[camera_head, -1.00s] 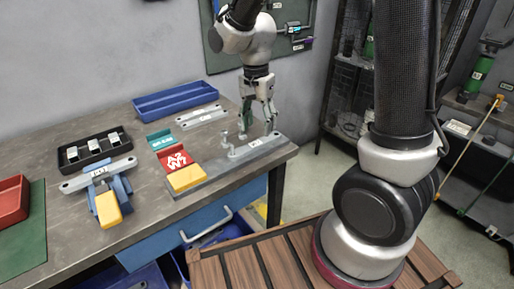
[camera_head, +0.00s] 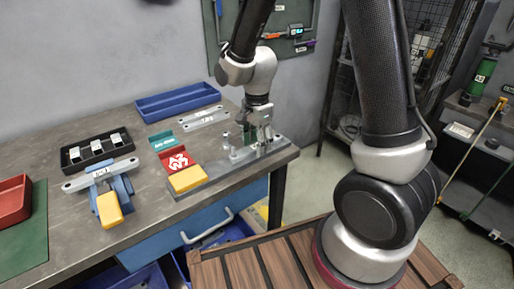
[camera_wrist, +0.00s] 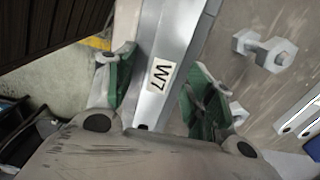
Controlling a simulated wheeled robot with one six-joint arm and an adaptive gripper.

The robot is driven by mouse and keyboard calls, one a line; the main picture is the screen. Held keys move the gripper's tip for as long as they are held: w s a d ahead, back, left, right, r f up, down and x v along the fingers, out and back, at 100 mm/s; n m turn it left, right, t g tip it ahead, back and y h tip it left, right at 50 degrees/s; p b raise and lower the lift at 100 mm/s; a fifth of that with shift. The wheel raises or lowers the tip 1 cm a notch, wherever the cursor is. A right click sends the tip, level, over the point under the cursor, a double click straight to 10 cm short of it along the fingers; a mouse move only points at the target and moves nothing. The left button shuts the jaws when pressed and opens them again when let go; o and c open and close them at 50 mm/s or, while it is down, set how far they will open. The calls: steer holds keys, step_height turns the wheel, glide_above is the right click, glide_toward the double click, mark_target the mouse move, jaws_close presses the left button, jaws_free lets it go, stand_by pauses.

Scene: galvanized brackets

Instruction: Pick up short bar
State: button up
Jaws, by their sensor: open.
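A grey metal bar labelled "W7" (camera_wrist: 158,76) lies between the two green-padded fingers of my gripper (camera_wrist: 163,88) in the wrist view. The fingers are open, one on each side of the bar, with a gap visible on both sides. Other bars are a pale pair (camera_head: 205,118) behind the fixture and one (camera_head: 98,174) on a blue stand at the left. I cannot tell which is called short.
Red and teal cards and a yellow block (camera_head: 188,179) sit left of my gripper. Bolts (camera_wrist: 265,50) stand close beside the bar. A blue tray (camera_head: 178,102), a black tray (camera_head: 94,149) and a red bin (camera_head: 13,201) are farther off. The bench's right edge is near.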

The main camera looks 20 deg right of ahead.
jaws_close()
steer(key=shift+r, duration=0.1)
